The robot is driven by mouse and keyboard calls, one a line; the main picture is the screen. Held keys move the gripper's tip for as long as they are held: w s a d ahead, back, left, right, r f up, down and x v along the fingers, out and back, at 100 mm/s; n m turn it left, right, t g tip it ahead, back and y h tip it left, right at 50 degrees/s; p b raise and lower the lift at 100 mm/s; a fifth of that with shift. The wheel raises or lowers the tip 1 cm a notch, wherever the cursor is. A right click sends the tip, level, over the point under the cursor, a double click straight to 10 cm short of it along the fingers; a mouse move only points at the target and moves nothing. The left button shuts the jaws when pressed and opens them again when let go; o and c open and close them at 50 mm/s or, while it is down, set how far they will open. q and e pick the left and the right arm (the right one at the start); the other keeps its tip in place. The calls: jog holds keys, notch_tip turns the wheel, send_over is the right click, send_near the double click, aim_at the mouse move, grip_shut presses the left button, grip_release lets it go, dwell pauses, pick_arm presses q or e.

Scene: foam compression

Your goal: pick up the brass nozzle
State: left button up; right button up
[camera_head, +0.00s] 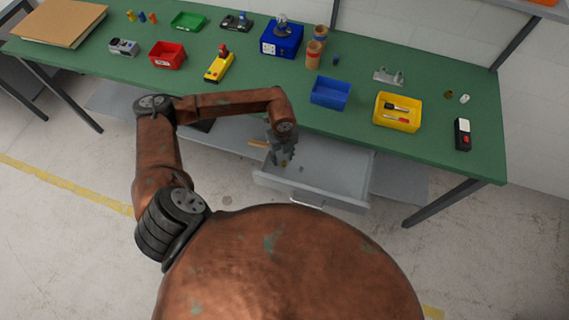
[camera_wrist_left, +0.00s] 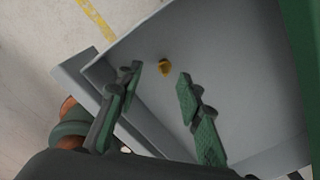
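The brass nozzle (camera_wrist_left: 165,67) shows in the left wrist view as a small yellow-brown piece inside the open grey drawer (camera_wrist_left: 235,70). In the head view a small brass-coloured spot (camera_head: 284,163) shows just below my left gripper (camera_head: 281,154), partly hidden by it. My left gripper also shows in the left wrist view (camera_wrist_left: 159,76). Its two green-padded fingers are apart, with nothing between the pads. The nozzle lies ahead of the fingertips, between their lines. The exact gap to it cannot be told. My right gripper is not in view.
The drawer (camera_head: 325,195) is pulled out below the green bench (camera_head: 350,120), its walls around my left gripper. A blue bin (camera_head: 330,93) and a yellow tray (camera_head: 398,113) stand near the bench's front edge. A tan strip (camera_head: 258,143) lies near the drawer's back left.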

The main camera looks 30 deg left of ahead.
aim_at(284, 164)
pick_arm(q)
jog(key=f, duration=0.5)
jog(key=shift+w+d+f, duration=0.1)
jog(key=shift+w+d, duration=0.1)
jog(key=shift+d, duration=0.1)
grip_shut()
